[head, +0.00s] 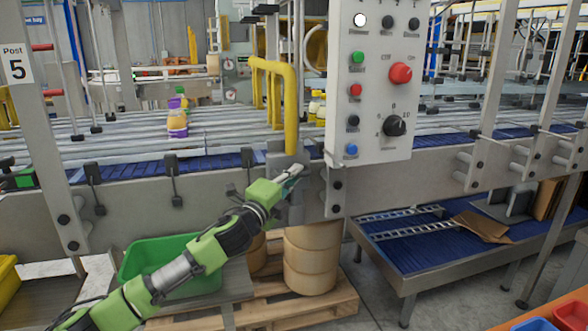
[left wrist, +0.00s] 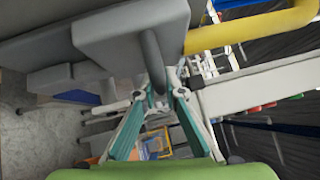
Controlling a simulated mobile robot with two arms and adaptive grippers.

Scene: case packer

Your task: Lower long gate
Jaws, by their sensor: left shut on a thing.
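The yellow tubular gate (head: 291,110) stands upright at the conveyor's front edge, with its foot at a grey bracket (head: 285,155). In the left wrist view a yellow tube (left wrist: 255,28) runs from a grey block (left wrist: 125,35) to the right. My left gripper (head: 292,172) is at the bracket, just below the gate's foot. In the left wrist view its teal fingers (left wrist: 165,88) close around the lower end of a grey rod (left wrist: 152,62) under the block. The contact is partly hidden. My right gripper is not in view.
A control panel (head: 372,90) with buttons and knobs is close right of the gate. Bottles (head: 177,122) stand on the conveyor. A green bin (head: 165,262), barrels (head: 311,262) on a pallet and a low blue conveyor (head: 430,255) are below.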

